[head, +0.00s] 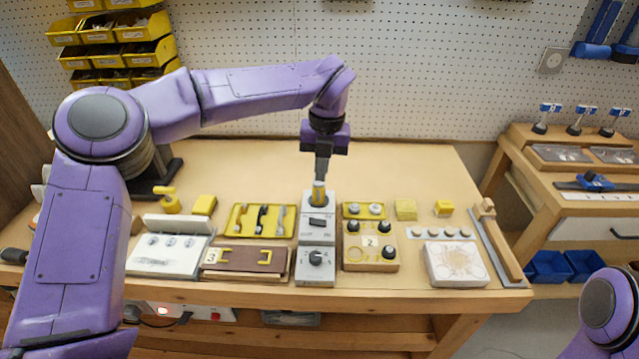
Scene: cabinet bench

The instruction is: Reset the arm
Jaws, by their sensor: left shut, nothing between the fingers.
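My left arm comes in from the left and reaches over the bench (400,170). My left gripper (321,180) points down with its fingers shut, at the top end of a grey panel (316,262) with a switch and a dial. The gripper holds nothing. Of my right arm only a purple part shows at the lower right edge; its gripper is out of view.
Left of the panel are a brown board (246,262) marked 3, a yellow tray (234,221) and a white board (160,262). Right are a board marked 2 (371,267) and a white patterned block (456,263). The bench's back right is clear. A pegboard wall stands behind.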

